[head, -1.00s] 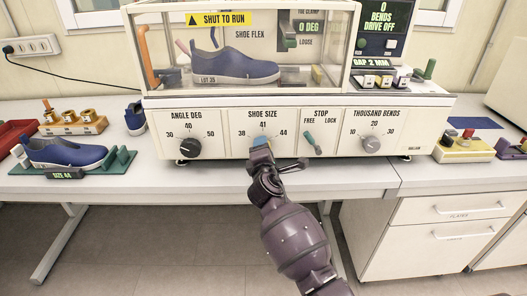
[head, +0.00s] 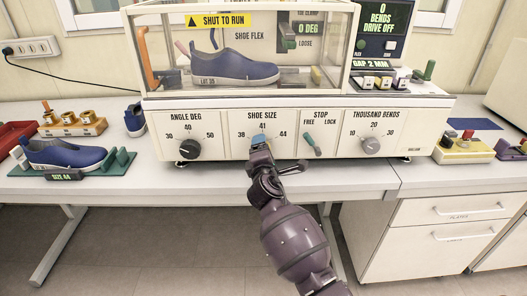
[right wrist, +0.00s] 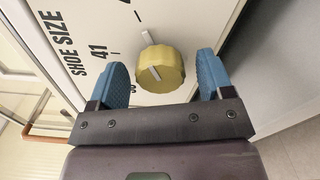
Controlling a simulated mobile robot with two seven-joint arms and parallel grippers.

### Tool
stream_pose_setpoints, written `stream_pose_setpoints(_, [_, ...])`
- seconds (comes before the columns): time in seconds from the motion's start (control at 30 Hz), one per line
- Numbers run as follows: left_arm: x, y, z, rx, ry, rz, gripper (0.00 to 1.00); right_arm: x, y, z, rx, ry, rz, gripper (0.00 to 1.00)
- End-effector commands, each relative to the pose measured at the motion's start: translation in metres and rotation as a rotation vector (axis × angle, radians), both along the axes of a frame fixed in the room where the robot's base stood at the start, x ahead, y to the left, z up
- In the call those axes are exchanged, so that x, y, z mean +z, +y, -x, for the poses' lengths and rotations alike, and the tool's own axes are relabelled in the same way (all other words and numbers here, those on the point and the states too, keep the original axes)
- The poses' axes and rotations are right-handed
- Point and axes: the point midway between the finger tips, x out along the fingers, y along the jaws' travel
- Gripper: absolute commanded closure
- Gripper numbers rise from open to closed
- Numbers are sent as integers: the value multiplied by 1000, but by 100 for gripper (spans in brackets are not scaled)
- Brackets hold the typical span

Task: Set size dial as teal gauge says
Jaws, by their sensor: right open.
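The teal gauge (head: 121,163) stands on the bench at the left with a blue shoe (head: 62,153) in it. Its black tag (head: 65,176) reads SIZE 44. The shoe size dial is a yellow ribbed knob (right wrist: 162,68) in the right wrist view, beside the printed 41. A white mark shows on its face and a white strip at its rim. My right gripper (right wrist: 164,78) is open, its blue fingers on either side of the knob, with visible gaps. In the head view my right gripper (head: 260,142) hides the dial. My left gripper is not in view.
The angle knob (head: 189,149) is left of the size dial. The teal stop lever (head: 312,145) and the bends knob (head: 371,145) are to its right. A clear case (head: 300,45) above holds another blue shoe (head: 233,67). The bench edge runs below the panel.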

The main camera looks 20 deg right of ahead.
Motion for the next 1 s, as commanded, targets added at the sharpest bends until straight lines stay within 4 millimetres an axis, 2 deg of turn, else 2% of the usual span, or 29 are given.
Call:
stream_pose_setpoints(0.17, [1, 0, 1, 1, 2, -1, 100, -1, 4, 12, 1, 1, 0, 26])
stream_pose_setpoints(0.5, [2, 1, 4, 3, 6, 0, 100, -1, 19, 67, -1, 2, -1, 26])
stream_pose_setpoints(0.7, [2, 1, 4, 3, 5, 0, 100, -1, 26, 92, 0, 2, -1, 26])
stream_pose_setpoints(1.0, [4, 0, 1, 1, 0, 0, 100, 0, 30, 104, 0, 1, 0, 26])
